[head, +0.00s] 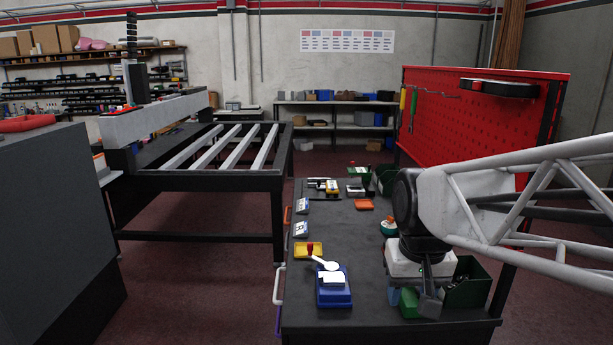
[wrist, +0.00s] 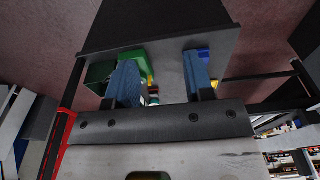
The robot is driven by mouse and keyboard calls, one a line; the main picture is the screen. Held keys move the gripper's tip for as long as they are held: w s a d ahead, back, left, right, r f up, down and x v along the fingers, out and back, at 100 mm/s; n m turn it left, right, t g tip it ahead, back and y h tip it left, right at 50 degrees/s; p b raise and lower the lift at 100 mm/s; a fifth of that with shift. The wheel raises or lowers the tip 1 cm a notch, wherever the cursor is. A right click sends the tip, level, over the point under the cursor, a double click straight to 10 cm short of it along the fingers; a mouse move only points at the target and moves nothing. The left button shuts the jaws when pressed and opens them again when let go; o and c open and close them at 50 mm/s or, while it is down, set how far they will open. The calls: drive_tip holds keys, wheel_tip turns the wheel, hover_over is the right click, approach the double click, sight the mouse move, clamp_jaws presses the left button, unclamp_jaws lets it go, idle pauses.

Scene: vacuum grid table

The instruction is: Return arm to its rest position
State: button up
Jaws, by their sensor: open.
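My gripper (head: 412,297) hangs from the white lattice arm over the right front part of the dark table (head: 350,243). In the head view its fingers are partly hidden by its own body and lie close to a green bin (head: 470,285). In the wrist view my gripper (wrist: 160,85) shows two blue fingers set wide apart with nothing held between them. The dark table top (wrist: 168,75) shows between and beyond them. Whether the fingers touch the bin cannot be told.
A blue box with a white top (head: 333,286), a yellow tray (head: 308,250) and an orange tray (head: 364,205) are on the table. A red pegboard (head: 480,120) stands along its right side. A frame bench (head: 200,180) is at the left. The table's middle is mostly clear.

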drive_tip(key=s+d+f+t, duration=0.1)
drive_tip(key=s+f, duration=0.3)
drive_tip(key=s, duration=0.6)
drive_tip(key=shift+s+d, duration=0.15)
drive_tip(key=shift+s, duration=0.05)
